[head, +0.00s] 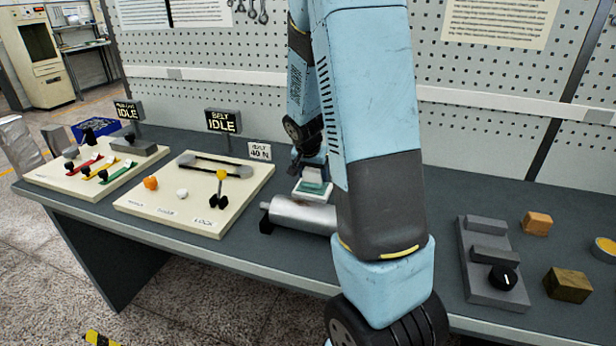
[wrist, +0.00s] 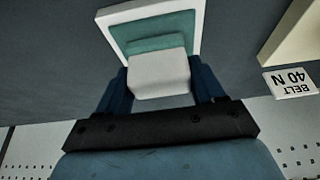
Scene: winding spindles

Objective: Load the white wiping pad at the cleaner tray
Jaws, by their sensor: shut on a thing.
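The white wiping pad (wrist: 158,72) is between the two blue fingers of my gripper (wrist: 161,88), which is shut on it. In the wrist view the pad overlaps the near part of the cleaner tray (wrist: 197,25), which has a white rim and a teal inside. I cannot tell whether the pad touches the teal surface or is just above it. In the head view the tray (head: 299,193) lies on the bench behind the grey roller, with my gripper (head: 313,172) over its back part. The pad is hard to make out there.
A silver-grey roller (head: 302,215) lies just in front of the tray. A cream board with a belt (head: 195,212) is to the left, with a "BELT 40 N" sign (head: 260,150) behind it. A grey fixture with a black knob (head: 488,250) and several blocks are at the right.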

